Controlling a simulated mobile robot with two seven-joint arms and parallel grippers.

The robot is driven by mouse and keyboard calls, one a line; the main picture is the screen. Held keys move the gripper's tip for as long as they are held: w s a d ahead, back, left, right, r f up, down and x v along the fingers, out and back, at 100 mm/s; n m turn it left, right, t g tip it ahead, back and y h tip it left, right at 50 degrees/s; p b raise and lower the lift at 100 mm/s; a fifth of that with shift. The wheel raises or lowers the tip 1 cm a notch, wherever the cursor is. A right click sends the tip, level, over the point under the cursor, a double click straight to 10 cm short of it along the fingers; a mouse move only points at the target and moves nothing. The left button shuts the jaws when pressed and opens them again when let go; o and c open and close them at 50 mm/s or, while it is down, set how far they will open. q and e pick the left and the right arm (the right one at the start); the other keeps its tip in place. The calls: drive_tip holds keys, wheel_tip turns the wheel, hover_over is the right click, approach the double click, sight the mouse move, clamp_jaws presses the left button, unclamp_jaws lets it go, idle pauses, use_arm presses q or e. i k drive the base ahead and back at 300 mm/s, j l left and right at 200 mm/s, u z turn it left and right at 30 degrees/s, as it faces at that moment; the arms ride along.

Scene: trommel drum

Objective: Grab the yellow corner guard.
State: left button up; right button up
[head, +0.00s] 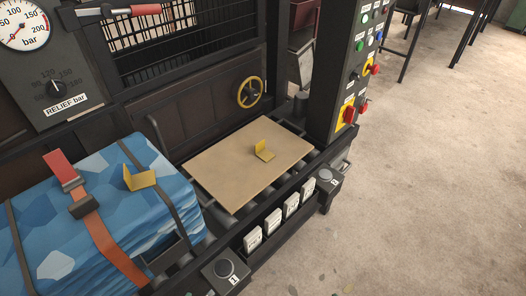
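The other yellow corner guard (140,180) lies on top of the blue strapped bale (55,225) at the left, beside the red strap (104,238). Neither of my grippers is in view, so nothing shows touching either guard.
The board rests on a roller bed in a dark machine frame. A yellow handwheel (250,92) is behind it. A control column (345,75) with buttons and red-yellow switches stands to its right. Black button boxes (225,269) line the front edge. Open floor (430,200) is at right.

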sight(262, 153)
drive_tip(key=i+l, duration=0.15)
drive_tip(key=l, duration=0.15)
drive_tip(key=i+l+u, duration=0.1)
drive_tip(key=l, duration=0.25)
drive_tip(key=i+l, duration=0.2)
drive_tip(key=l, duration=0.15)
drive_tip(key=i+l, duration=0.15)
drive_tip(key=l, duration=0.15)
drive_tip(key=i+l+u, duration=0.1)
drive_tip(key=l, duration=0.25)
